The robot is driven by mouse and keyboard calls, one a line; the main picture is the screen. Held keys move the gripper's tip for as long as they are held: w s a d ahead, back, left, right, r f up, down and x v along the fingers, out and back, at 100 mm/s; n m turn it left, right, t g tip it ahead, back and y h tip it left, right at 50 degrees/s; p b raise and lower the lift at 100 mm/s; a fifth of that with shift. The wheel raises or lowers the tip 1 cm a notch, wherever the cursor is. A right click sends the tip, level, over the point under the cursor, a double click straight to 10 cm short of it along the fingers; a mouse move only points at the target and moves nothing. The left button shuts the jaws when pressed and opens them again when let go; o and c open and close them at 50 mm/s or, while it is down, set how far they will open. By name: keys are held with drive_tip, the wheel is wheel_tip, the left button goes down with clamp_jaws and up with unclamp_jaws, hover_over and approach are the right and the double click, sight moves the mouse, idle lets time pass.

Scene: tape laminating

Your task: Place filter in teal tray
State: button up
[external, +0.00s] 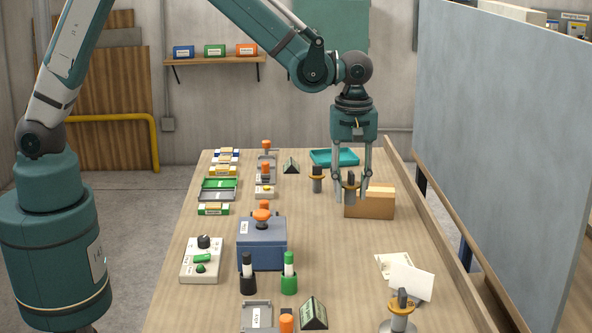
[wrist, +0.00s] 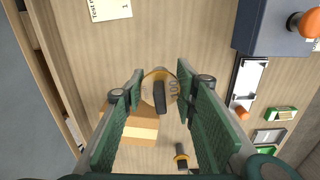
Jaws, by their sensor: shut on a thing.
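My gripper (external: 352,197) is shut on a round gold-rimmed piece with a dark upright handle (external: 351,183), seemingly the filter. It also shows between the green finger pads in the wrist view (wrist: 160,91). The teal tray (external: 335,152) lies at the far end of the table, behind and left of my gripper. It looks empty in the external view and cannot be made out in the wrist view.
A similar gold-rimmed piece (external: 317,178) stands just left of my gripper, and another (external: 403,306) on a metal base at the front right. A blue box (external: 262,245) with an orange knob stands at centre left. A raised rail (external: 440,235) edges the table's right side.

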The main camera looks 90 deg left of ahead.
drive_tip(key=shift+a, duration=0.15)
drive_tip(key=w+a, duration=0.1)
drive_tip(key=a, duration=0.3)
drive_tip(key=w+a, duration=0.2)
drive_tip(key=a, duration=0.3)
drive_tip(key=w+a, duration=0.1)
drive_tip(key=a, duration=0.3)
drive_tip(key=shift+w+a+r, duration=0.2)
drive_tip(key=shift+w+a, duration=0.1)
drive_tip(key=s+a+m, duration=0.1)
drive_tip(key=s+a, duration=0.1)
drive_tip(key=a, duration=4)
drive_tip(key=shift+s+r, duration=0.2)
drive_tip(key=shift+s, duration=0.1)
drive_tip(key=shift+a, duration=0.1)
drive_tip(key=shift+f, duration=3.15)
drive_tip(key=shift+f, duration=0.1)
drive_tip(key=shift+f, duration=1.75)
